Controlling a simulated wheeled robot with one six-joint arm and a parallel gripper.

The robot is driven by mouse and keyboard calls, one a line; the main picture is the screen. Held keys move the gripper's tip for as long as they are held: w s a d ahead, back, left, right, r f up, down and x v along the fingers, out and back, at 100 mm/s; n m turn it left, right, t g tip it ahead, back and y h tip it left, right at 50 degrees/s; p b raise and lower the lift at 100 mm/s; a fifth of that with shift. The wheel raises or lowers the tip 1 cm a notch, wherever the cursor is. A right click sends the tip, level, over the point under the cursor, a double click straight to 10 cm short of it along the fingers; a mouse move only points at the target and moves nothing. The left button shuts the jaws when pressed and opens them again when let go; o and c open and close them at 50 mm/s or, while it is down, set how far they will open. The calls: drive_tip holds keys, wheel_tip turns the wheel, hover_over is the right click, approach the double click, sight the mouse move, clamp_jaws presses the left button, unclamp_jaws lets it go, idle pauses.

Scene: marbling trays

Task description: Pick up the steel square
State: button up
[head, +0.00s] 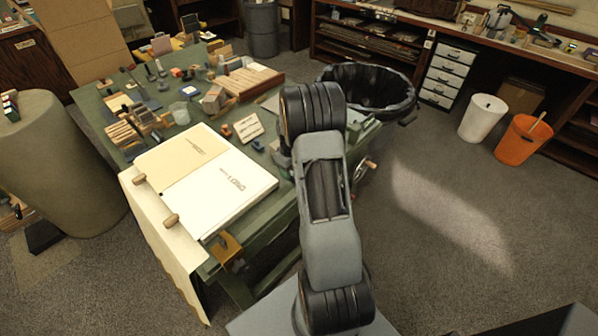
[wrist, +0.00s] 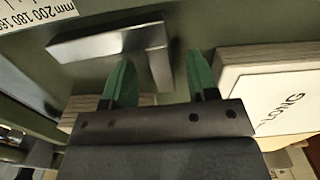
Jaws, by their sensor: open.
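The steel square (wrist: 105,43) lies on the green bench top in the wrist view. It is a shiny L shape: one leg runs left across the top, and a shorter leg (wrist: 160,70) points down the picture. My gripper (wrist: 159,60) is open, with a green finger on each side of the shorter leg in the picture. Neither finger visibly touches it; I cannot tell how high the fingertips are above it. In the head view my arm covers the gripper, and I cannot make out the square there.
A ruler with printed numbers (wrist: 35,14) lies at the wrist view's top left, and a pale board marked LONG (wrist: 285,90) at its right. In the head view the green bench (head: 262,205) carries many small tools and blocks. A black-lined bin (head: 385,85) stands behind my arm.

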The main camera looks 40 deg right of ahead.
drive_tip(key=shift+f, duration=0.6)
drive_tip(key=shift+c, duration=0.2)
clamp_jaws()
